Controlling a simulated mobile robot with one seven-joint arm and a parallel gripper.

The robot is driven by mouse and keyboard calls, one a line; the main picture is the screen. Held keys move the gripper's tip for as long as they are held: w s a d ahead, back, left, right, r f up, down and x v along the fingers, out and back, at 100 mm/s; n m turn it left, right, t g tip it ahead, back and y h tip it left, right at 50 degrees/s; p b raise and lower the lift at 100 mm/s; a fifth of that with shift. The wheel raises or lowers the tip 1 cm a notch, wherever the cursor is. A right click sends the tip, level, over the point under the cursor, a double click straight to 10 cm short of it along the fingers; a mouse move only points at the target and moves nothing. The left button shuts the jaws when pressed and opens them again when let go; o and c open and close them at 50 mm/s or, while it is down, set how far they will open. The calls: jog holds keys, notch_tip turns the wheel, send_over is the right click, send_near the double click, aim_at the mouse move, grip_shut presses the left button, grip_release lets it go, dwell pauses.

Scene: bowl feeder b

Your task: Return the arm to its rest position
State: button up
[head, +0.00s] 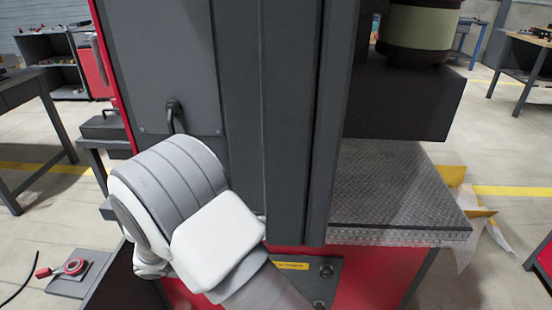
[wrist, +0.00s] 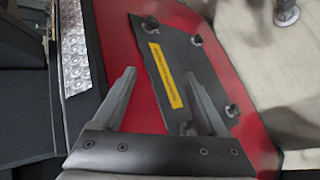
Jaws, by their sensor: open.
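My gripper (wrist: 160,75) shows in the wrist view with its two grey fingers spread apart and nothing between them. Beyond the fingers is a red machine side with a dark bolted plate (wrist: 155,45) and a yellow label strip (wrist: 164,75). I cannot tell how far the fingertips are from that plate. In the head view my white and grey arm (head: 180,190) is bent in front of the tall grey and red cabinet (head: 235,100). The gripper itself is out of the head view, below its lower edge.
A diamond-plate shelf (head: 395,190) juts out right of the cabinet, below a dark block (head: 405,95) carrying a round feeder unit (head: 420,28). A dark table (head: 30,90) stands at left. A red-handled tool (head: 70,268) lies at lower left.

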jog(key=d+r+m+g+y, duration=0.3)
jog(key=d+r, duration=0.4)
jog(key=r, duration=0.2)
jog(key=s+d+r+m+t+y, duration=0.45)
jog(key=s+d+r+y, duration=0.25)
jog(key=s+d+r, duration=0.85)
notch_tip(320, 180, up, 21)
jog(key=w+a+p, duration=0.1)
jog(key=p, duration=1.9)
jog(key=shift+w+a, duration=0.35)
jog(key=shift+a, duration=0.05)
